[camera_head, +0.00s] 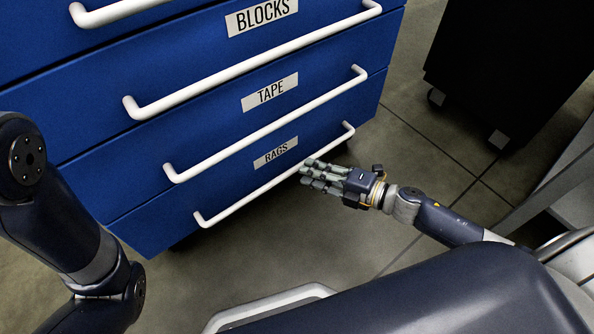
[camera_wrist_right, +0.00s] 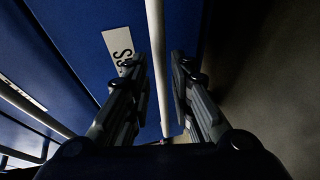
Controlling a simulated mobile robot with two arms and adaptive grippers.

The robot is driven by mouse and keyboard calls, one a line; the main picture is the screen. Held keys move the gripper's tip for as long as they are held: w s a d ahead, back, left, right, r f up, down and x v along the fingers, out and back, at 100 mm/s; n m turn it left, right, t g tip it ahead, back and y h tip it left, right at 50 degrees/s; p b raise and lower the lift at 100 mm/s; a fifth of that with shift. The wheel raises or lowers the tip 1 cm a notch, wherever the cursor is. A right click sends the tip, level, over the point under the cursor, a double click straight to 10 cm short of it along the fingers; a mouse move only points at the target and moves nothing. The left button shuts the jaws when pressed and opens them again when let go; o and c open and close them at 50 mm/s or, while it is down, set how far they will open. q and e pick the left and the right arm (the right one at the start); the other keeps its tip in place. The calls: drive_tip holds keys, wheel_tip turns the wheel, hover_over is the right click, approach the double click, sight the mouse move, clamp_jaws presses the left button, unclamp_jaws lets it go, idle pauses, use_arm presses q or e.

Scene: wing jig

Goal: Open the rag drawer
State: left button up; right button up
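The rag drawer (camera_head: 237,183) is the lowest drawer of a blue cabinet, labelled RAGS (camera_head: 276,153), and its front is flush with the others. Its white bar handle (camera_head: 258,191) runs along the front. My right gripper (camera_head: 306,172) is at the right part of this handle. In the right wrist view the handle (camera_wrist_right: 157,60) runs between the two open fingers of the gripper (camera_wrist_right: 164,90), with a gap on the right side. Part of the RAGS label (camera_wrist_right: 119,47) shows left of the handle. My left gripper is out of view; only my left arm shows.
Above are the closed TAPE (camera_head: 269,92) and BLOCKS (camera_head: 262,14) drawers with white handles. A black wheeled cabinet (camera_head: 510,55) stands at the upper right. Tiled floor (camera_head: 420,150) lies clear between them. A grey-white structure (camera_head: 560,175) stands at the right edge.

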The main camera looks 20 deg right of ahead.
sight(297, 166)
drive_tip(key=shift+b+x, duration=0.8)
drive_tip(key=shift+x, duration=1.7)
drive_tip(key=shift+f, duration=0.1)
clamp_jaws()
